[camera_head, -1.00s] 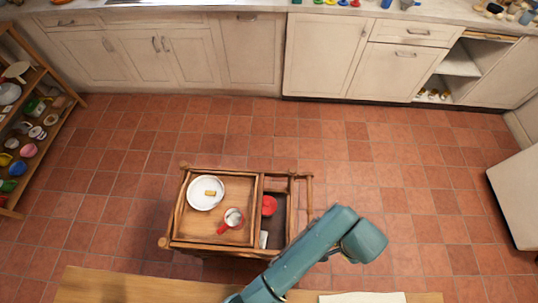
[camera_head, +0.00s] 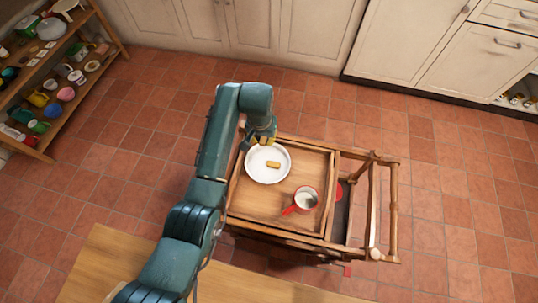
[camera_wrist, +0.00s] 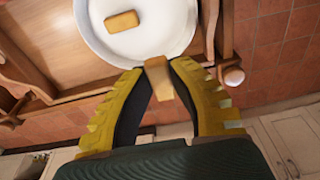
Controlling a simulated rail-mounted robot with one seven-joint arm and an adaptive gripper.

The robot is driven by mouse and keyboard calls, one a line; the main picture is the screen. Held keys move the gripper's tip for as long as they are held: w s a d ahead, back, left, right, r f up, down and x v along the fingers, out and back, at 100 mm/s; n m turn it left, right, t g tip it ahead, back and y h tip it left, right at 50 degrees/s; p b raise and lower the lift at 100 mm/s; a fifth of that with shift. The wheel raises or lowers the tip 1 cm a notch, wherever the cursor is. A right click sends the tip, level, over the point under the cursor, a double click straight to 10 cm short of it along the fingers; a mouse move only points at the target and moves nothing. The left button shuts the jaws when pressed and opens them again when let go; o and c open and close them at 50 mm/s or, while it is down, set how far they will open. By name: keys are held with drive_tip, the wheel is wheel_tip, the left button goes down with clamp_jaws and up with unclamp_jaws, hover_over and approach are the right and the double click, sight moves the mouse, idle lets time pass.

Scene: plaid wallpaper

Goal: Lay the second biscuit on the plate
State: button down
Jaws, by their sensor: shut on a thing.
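The white plate (camera_head: 257,177) lies on the wooden trolley's top tray, and it also fills the top of the wrist view (camera_wrist: 178,28). One tan biscuit (camera_head: 273,164) lies on the plate, and it also shows in the wrist view (camera_wrist: 121,21). My gripper (camera_head: 260,143) is at the plate's far edge in the head view. In the wrist view its yellow fingers (camera_wrist: 158,68) are shut on a second biscuit (camera_wrist: 159,82), by the plate's rim. I cannot tell whether this biscuit touches the plate. In the head view it is hidden by the gripper.
A red-handled mug (camera_head: 306,199) stands on the trolley tray (camera_head: 262,210), right of the plate. A red object (camera_head: 338,191) sits in the trolley's side compartment. Raised wooden rails edge the trolley. A wooden table (camera_head: 110,262) is in front, and a shelf (camera_head: 65,115) stands at the left.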

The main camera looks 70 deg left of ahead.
sight(264, 155)
wheel_tip(264, 155, down, 10)
drive_tip(key=b, duration=0.4)
drive_tip(key=shift+r, duration=0.15)
drive_tip(key=shift+f, duration=0.2)
drive_tip(key=c, duration=1.3)
unclamp_jaws()
drive_tip(key=shift+r, duration=0.1)
drive_tip(key=r+p, duration=0.1)
drive_tip(key=r, duration=0.3)
drive_tip(key=r+p, duration=0.2)
drive_tip(key=r, duration=0.2)
drive_tip(key=s+d+r+p, duration=0.1)
drive_tip(key=r+p, duration=0.1)
drive_tip(key=r, duration=0.2)
drive_tip(key=shift+d+r, duration=0.1)
